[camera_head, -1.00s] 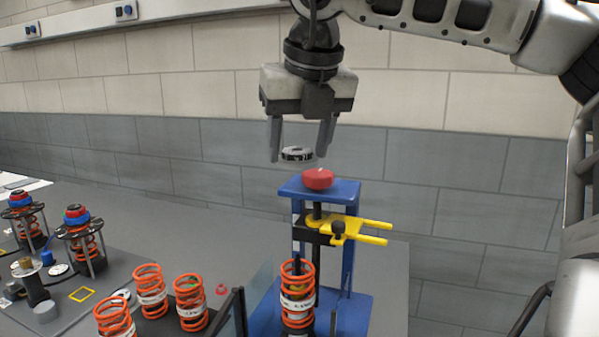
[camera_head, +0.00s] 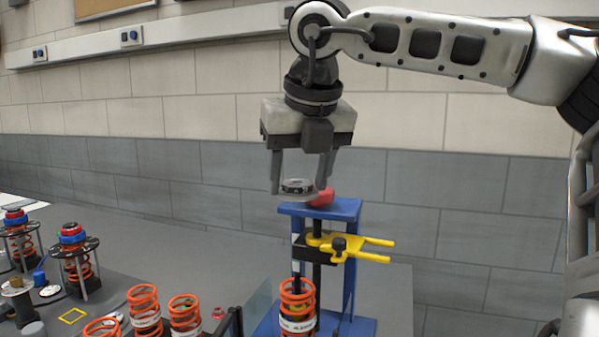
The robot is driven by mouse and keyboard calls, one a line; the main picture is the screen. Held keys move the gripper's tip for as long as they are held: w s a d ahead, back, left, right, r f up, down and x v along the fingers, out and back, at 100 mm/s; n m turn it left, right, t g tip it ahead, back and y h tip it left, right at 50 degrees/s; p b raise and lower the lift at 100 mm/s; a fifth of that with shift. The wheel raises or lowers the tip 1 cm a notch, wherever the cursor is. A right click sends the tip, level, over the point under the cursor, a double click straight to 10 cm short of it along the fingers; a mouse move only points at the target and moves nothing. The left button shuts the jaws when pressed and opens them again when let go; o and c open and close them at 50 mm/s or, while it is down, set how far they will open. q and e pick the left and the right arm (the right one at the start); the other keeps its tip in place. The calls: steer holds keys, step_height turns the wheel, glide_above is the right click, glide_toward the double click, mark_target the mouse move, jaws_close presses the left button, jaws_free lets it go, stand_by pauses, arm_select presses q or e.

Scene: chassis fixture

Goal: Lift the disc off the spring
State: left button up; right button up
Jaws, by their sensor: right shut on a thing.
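My right gripper (camera_head: 300,180) hangs from above with its fingers pointing down. It is shut on a disc (camera_head: 298,187), a flat grey and black ring held level between the fingertips. The disc is up near the red knob (camera_head: 321,198) on top of the blue press (camera_head: 345,211), slightly left of the knob in the picture. Well below, an orange spring (camera_head: 297,300) with a white label stands upright in the press, clear of the disc; its lower end is cut off by the frame. My left gripper is not in view.
A yellow two-pronged clamp (camera_head: 350,246) sticks out to the right from the press. Several loose orange springs (camera_head: 145,308) stand to the left. Two spring assemblies with blue and red tops (camera_head: 73,236) are farther left. A clear panel (camera_head: 258,302) stands beside the press.

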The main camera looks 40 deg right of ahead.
mark_target(302, 194)
steer(key=shift+f+b, duration=0.85)
steer(key=shift+f, duration=0.3)
steer(key=shift+f+b, duration=1.35)
steer(key=shift+f, duration=0.15)
arm_select(q)
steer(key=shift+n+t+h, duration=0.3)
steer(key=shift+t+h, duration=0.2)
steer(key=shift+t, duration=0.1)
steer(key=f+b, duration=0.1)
steer(key=b, duration=0.1)
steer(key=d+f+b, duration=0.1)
steer(key=b, duration=0.1)
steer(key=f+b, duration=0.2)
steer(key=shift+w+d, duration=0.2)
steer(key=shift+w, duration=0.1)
arm_select(e)
step_height(302, 194, down, 7)
steer(key=shift+f, duration=0.15)
